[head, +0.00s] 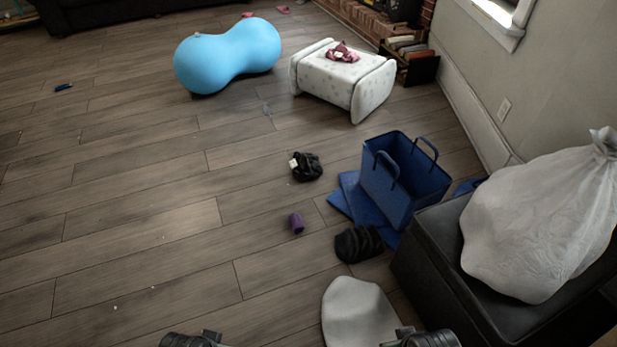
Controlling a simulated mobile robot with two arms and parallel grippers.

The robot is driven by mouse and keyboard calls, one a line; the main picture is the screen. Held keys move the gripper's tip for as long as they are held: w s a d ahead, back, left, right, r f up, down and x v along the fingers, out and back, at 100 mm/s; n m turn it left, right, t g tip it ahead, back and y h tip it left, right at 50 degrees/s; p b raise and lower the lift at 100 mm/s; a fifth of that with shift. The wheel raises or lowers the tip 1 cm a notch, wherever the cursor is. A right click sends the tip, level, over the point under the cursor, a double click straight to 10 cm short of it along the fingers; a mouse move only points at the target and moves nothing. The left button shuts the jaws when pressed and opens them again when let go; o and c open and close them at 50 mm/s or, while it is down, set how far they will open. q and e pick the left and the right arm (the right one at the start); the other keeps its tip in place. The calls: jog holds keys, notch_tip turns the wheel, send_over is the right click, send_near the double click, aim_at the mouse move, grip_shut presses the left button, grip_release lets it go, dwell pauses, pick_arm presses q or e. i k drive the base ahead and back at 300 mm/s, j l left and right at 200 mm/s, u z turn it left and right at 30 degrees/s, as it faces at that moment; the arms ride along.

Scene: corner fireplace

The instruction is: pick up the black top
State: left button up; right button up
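Two crumpled black cloth items lie on the wood floor, and I cannot tell for sure which one is the black top. One black bundle (308,168) with a small white patch lies near the middle of the head view. The other black cloth (358,244), with folds or ribs, lies lower down, beside the blue mats and left of the dark ottoman. Only dark parts of my two arms show at the bottom edge, both well apart from the cloths. No gripper fingers are visible.
A blue bin with handles (405,180) stands on blue mats (362,205). A purple cup-like object (297,223) and a grey-white flat piece (358,315) lie nearby. A dark ottoman (440,265) bears a white bag (540,225). The floor at left is mostly clear.

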aim_at(305, 165)
jog(key=k+z, duration=0.15)
jog(key=z, duration=1.55)
jog(key=i+j+z, duration=0.1)
jog(key=j, duration=0.8)
jog(key=i+j+z, duration=0.1)
jog(key=j, duration=0.8)
jog(key=i+j+z, duration=0.1)
jog(key=j, duration=0.8)
